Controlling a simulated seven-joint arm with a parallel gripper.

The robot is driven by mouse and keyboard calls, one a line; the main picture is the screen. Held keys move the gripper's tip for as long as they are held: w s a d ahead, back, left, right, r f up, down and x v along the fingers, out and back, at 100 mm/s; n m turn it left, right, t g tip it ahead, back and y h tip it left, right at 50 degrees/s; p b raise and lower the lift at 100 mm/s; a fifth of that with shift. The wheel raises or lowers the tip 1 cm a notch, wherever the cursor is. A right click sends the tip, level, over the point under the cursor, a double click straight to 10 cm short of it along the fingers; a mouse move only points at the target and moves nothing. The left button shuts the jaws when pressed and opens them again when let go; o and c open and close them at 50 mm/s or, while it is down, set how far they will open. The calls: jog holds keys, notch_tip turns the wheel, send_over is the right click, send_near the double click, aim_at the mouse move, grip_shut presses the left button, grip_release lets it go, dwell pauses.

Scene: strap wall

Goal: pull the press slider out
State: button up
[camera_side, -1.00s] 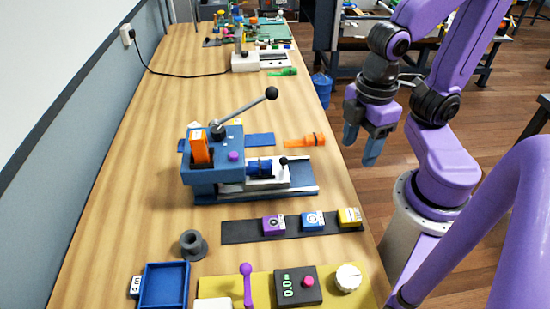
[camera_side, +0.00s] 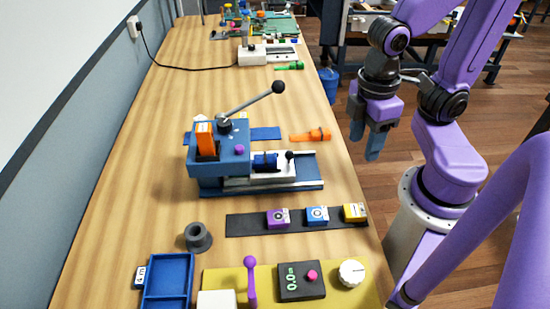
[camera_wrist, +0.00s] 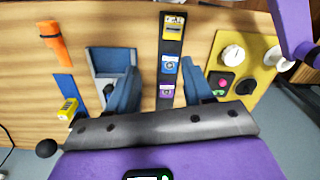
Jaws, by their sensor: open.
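The blue press (camera_side: 219,160) stands on the bench, with a lever (camera_side: 250,102) slanting up to the right to a black ball knob. Its slider (camera_side: 272,167) is a pale carriage on a rail at the press's right side, with a blue cylinder and a small black knob (camera_side: 290,155) on top. In the wrist view, the rail end (camera_wrist: 99,60) shows left of my fingers, partly hidden by one finger. My gripper (camera_side: 369,146) is open and empty, fingers pointing down, to the right of the slider and apart from it. It also shows in the wrist view (camera_wrist: 160,65).
An orange-handled tool (camera_side: 311,135) lies behind the rail. A dark strip (camera_side: 246,224) with purple, blue and yellow blocks lies in front. A yellow control panel (camera_side: 222,279), grey ring (camera_side: 198,237) and blue tray (camera_side: 168,262) are nearer the camera.

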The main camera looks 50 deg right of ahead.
jog(key=w+d+f+m+t+y, duration=0.1)
jog(key=w+d+f+m+y, duration=0.3)
jog(key=m, duration=0.7)
jog(key=w+d+f+m+t+y, duration=0.1)
jog(key=w+d+f+m+y, duration=0.4)
jog(key=m, duration=0.6)
jog(key=w+d+f+m+t+y, duration=0.1)
jog(key=w+d+f+m+y, duration=0.3)
jog(key=m, duration=0.8)
jog(key=shift+w+d+f+t+y, duration=0.15)
jog(key=shift+d+f+y, duration=0.15)
jog(key=shift+d+y, duration=0.55)
jog(key=shift+s+d+f+t+y, duration=0.1)
jog(key=shift+d+f+y, duration=0.25)
jog(key=shift+d+y, duration=0.5)
jog(key=shift+w+d+f+t+y, duration=0.15)
jog(key=shift+d+f+y, duration=0.15)
jog(key=shift+d+y, duration=0.55)
jog(key=shift+h, duration=0.25)
jog(key=w+a, duration=0.1)
jog(key=a, duration=0.4)
jog(key=w+a, duration=0.1)
jog(key=a, duration=0.5)
jog(key=w+a, duration=0.1)
jog(key=a, duration=0.4)
jog(key=shift+w+a, duration=0.15)
jog(key=shift+a, duration=0.1)
